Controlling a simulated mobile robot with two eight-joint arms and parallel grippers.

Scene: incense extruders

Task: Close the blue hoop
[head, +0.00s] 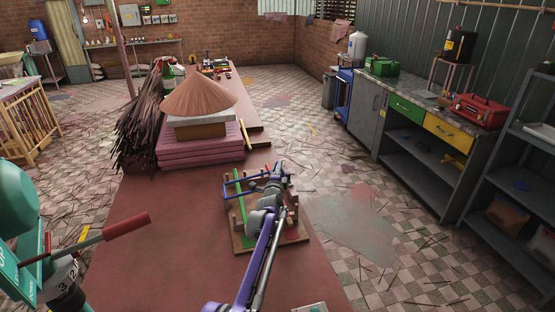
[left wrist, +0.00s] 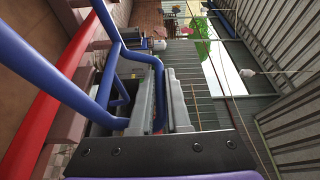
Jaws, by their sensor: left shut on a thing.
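The blue hoop (head: 227,190) is a bent blue tube on a small wooden stand (head: 246,242) on the red-brown table. In the left wrist view the blue hoop (left wrist: 75,95) fills the left side, and its bent end passes between my grey fingers. My left gripper (head: 272,184), on a purple arm, is over the right part of the stand; it also shows in the left wrist view (left wrist: 155,105), shut on the hoop. The gripper hides part of the hoop and stand. My right gripper is not in view.
A green bar (head: 238,187) and a red bar (left wrist: 45,100) are close beside the hoop. Behind the stand are stacked pink boards (head: 200,152) with a brown cone (head: 199,95) and a bundle of dark sticks (head: 145,120). A teal machine with a red handle (head: 125,226) is at left.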

